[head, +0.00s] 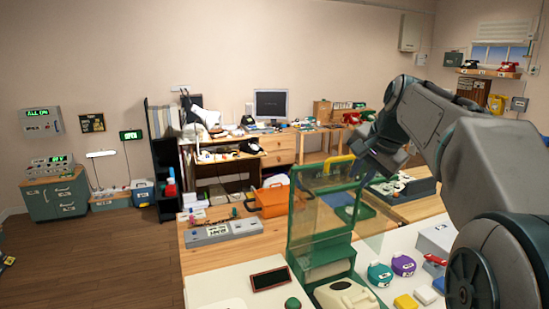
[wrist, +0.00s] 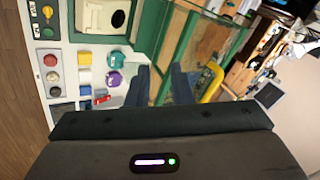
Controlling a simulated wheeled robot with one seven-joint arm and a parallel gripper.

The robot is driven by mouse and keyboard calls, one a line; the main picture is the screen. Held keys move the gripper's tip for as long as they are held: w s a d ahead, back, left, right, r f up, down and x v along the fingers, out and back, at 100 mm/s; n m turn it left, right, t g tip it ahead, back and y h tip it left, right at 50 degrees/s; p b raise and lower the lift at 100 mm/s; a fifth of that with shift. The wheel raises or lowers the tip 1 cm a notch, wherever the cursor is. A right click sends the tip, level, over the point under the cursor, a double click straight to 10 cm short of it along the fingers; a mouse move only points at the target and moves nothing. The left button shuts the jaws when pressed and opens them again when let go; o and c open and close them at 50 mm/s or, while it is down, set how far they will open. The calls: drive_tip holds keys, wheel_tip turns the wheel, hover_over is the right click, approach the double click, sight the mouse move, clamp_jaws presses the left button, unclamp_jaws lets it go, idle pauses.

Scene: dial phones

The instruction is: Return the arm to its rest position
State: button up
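My arm (head: 480,160) reaches in from the right side of the head view, raised above the counter. My gripper (wrist: 161,75) shows two dark blue fingers apart in the wrist view, with nothing seen between them. In the head view the gripper end (head: 375,155) hangs just right of a yellow handle (head: 338,163) on top of a green-framed clear panel (head: 322,205). In the wrist view the yellow handle (wrist: 213,84) lies outside the fingers, to their right. The fingertips are hard to make out in the head view.
A white counter (head: 235,286) below holds a teal round phone (head: 380,274), a purple one (head: 403,265), a cream device (head: 346,295) and small coloured blocks. The upright green frame (head: 297,220) stands close to my gripper. Open floor (head: 100,260) lies at left.

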drive_tip(key=s+a+f+n+g+h+b, duration=0.2)
drive_tip(key=s+f+n, duration=0.7)
drive_tip(key=s+f, duration=1.4)
drive_tip(key=s+a, duration=0.2)
drive_tip(key=s, duration=0.1)
drive_tip(key=shift+s+b, duration=0.15)
drive_tip(key=shift+b, duration=0.25)
